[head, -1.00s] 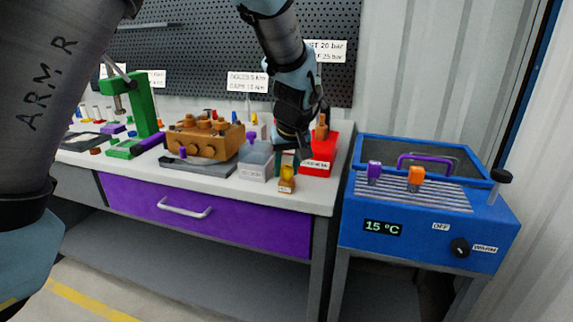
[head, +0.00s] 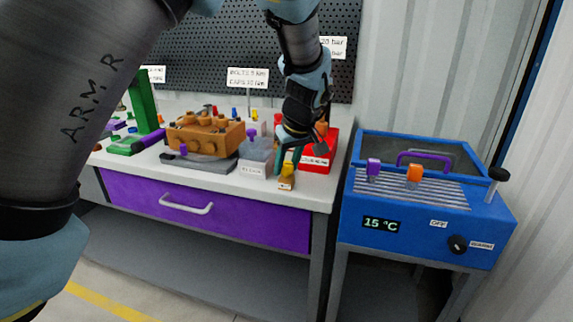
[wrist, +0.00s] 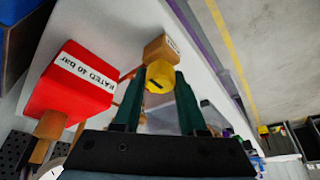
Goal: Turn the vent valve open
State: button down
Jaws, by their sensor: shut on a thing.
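A small orange-brown block (head: 286,184) with a pale label stands at the front right edge of the bench. A yellow knob (head: 288,169) sits on it; I take this for the vent valve. My gripper (head: 289,161) reaches down from above with its teal fingers on either side of the knob. In the wrist view, the yellow knob (wrist: 159,76) has a dark mark and lies between the fingertips of my gripper (wrist: 161,84). My gripper is shut on the knob. The block (wrist: 161,48) shows just beyond it.
A red box (head: 318,163) stands close behind and right of the block. A grey box with a purple knob (head: 254,156) is close on the left. An orange pump body (head: 205,137) is further left. A blue bath unit (head: 425,221) stands right of the bench.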

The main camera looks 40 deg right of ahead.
jog(key=shift+c, duration=2.3)
grip_release()
jog(key=d+b+v, duration=0.1)
jog(key=v, duration=0.9)
jog(key=shift+a+r, duration=0.35)
jog(key=shift+a, duration=0.15)
jog(key=shift+s, duration=0.15)
